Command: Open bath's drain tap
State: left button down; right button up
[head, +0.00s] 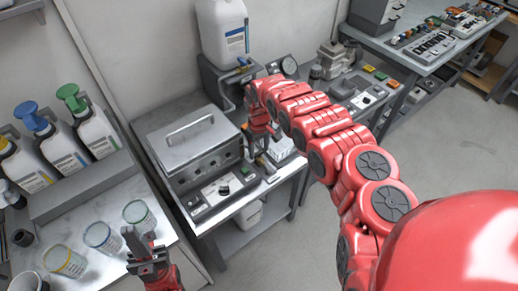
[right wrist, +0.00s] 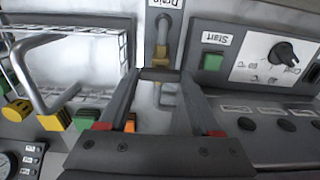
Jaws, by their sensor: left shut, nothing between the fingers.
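The bath (head: 195,150) is a grey metal box with a lid handle and a front control panel, standing on a side table. Its drain tap shows in the right wrist view, with a grey pipe, a brass body (right wrist: 160,58) and a dark cross handle (right wrist: 158,75) under a "Drain" label (right wrist: 164,4). My right gripper (right wrist: 160,80) has its fingers apart, one on each side of the handle; I cannot tell whether they touch it. In the head view, my right gripper (head: 262,132) is beside the bath's right side. My left gripper (head: 138,246) is shut and empty, near the beakers.
Bottles (head: 88,122) with coloured tops stand in a grey rack at left. Several beakers (head: 103,238) stand on the left bench. A large white canister (head: 223,32) and a pressure gauge (head: 289,65) are behind my right arm. The floor (head: 265,258) in front is clear.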

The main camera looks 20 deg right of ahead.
jog(key=c, duration=0.8)
jog(key=shift+n, duration=0.4)
jog(key=n+b, duration=0.1)
jog(key=n, duration=0.2)
jog(key=shift+n, duration=0.4)
jog(key=n+b, duration=0.1)
jog(key=n, duration=0.3)
jog(key=shift+f+n+b, duration=0.1)
jog(key=shift+n+b, duration=0.2)
jog(key=n+b, duration=0.1)
jog(key=n, duration=0.3)
jog(key=shift+b, duration=0.3)
jog(key=n+b, duration=0.2)
jog(key=n, duration=0.2)
jog(key=shift+n, duration=0.3)
